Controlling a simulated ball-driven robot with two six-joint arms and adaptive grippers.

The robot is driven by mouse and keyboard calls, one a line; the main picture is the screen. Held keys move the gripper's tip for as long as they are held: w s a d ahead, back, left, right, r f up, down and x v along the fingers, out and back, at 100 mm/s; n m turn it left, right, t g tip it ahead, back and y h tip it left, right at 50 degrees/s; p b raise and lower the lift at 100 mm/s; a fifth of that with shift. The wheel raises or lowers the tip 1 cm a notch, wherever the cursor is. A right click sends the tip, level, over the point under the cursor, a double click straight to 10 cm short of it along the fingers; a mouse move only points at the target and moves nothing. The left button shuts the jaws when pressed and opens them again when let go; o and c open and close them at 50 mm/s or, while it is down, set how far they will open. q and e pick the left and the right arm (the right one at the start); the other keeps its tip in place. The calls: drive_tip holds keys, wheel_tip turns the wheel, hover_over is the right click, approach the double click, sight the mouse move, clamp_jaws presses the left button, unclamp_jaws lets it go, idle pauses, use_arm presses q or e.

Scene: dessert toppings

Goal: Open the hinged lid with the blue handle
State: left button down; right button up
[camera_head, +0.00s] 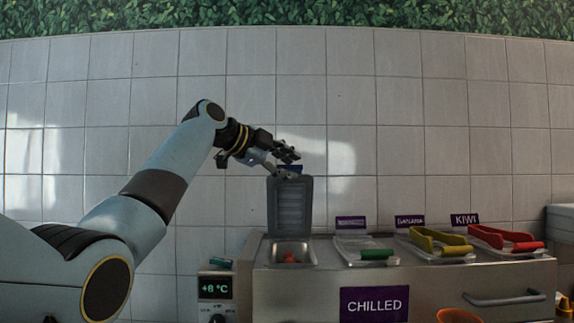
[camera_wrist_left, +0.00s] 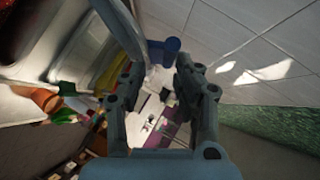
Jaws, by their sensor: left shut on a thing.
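The hinged lid (camera_head: 290,205) is dark grey and stands upright behind its open bin (camera_head: 291,244), which holds a few red pieces (camera_head: 290,257). Its blue handle (camera_head: 289,168) is at the lid's top edge; a blue cylinder, the handle (camera_wrist_left: 164,49), also shows in the left wrist view. My left gripper (camera_head: 287,160) is at the top of the lid, shut on the blue handle; its two fingers (camera_wrist_left: 157,72) show on either side in the wrist view, with the exact contact hard to see. My right gripper is not in view.
To the right on the steel counter are clear lids with a green handle (camera_head: 377,254), a yellow handle (camera_head: 456,250) and a red handle (camera_head: 527,246). A temperature display (camera_head: 215,288) is at left. The tiled wall is behind.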

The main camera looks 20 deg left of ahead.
use_arm(q)
drive_tip(key=shift+f, duration=0.15)
drive_tip(key=c, duration=1)
unclamp_jaws()
drive_tip(key=shift+w, duration=0.1)
drive_tip(key=v, duration=1.2)
drive_tip(key=shift+c, duration=0.5)
